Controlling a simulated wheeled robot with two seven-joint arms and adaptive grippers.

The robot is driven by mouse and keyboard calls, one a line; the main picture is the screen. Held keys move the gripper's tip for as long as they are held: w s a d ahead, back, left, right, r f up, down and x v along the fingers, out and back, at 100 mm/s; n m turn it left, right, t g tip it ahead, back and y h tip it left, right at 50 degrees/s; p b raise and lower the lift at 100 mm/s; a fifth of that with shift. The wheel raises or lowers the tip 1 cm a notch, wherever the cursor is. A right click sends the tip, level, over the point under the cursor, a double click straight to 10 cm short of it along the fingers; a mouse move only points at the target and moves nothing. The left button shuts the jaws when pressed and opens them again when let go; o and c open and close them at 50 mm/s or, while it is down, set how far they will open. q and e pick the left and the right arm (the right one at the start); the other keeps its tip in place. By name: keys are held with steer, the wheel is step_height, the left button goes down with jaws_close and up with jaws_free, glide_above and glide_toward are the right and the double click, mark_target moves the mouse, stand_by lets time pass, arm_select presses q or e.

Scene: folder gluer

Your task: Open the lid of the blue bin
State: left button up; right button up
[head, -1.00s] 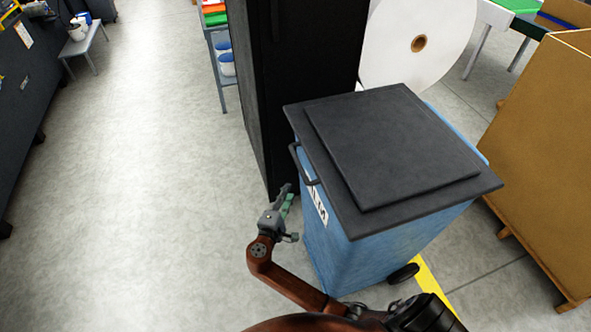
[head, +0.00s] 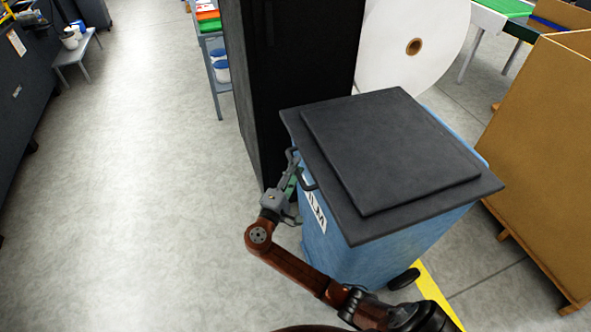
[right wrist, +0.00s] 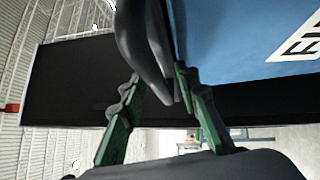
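The blue bin (head: 350,262) stands on the floor right of centre in the head view, with its dark grey lid (head: 390,145) lying flat and closed on top. A dark handle (head: 306,181) sticks out from the lid's left edge. My right gripper (head: 291,168) is at this handle, beside the bin's left side. In the right wrist view, the green-padded fingers of my right gripper (right wrist: 158,82) stand apart, with the dark handle (right wrist: 150,45) between them. I cannot tell whether either finger touches it. My left gripper is not in view.
A tall black cabinet (head: 285,90) stands close behind the bin, with a big white roll (head: 390,60) beside it. A brown crate (head: 545,150) stands to the right. The floor left of the bin is clear.

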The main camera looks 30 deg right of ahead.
jaws_close()
stand_by(0.3)
stand_by(0.4)
